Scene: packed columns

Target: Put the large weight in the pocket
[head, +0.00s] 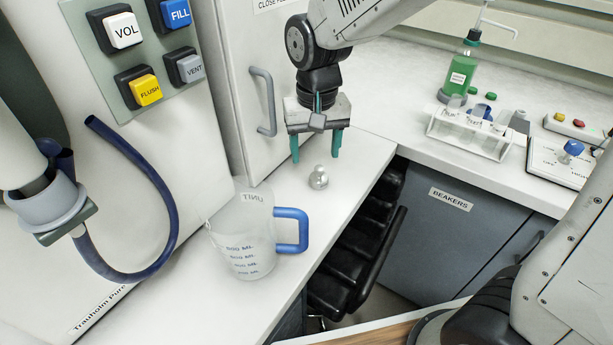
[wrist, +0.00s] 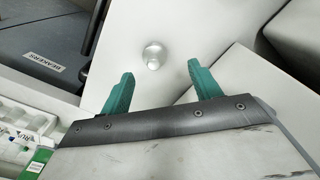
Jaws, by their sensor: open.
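A shiny silver weight (head: 319,178) with a small knob on top stands upright on the white counter, near the cabinet and the counter's edge. It also shows in the wrist view (wrist: 153,56), beyond and between the fingertips. My gripper (head: 317,155) has green fingers, is open and empty, and hangs just above and behind the weight, apart from it. Its fingers also show in the wrist view (wrist: 157,80). I see no other weight. I cannot make out a pocket in either view.
A clear measuring jug (head: 243,240) with a blue handle stands in front of the weight. A white cabinet (head: 245,100) rises behind left. A tube rack (head: 470,132) and green bottle (head: 463,72) stand on the right counter. A black chair (head: 350,250) sits below the edge.

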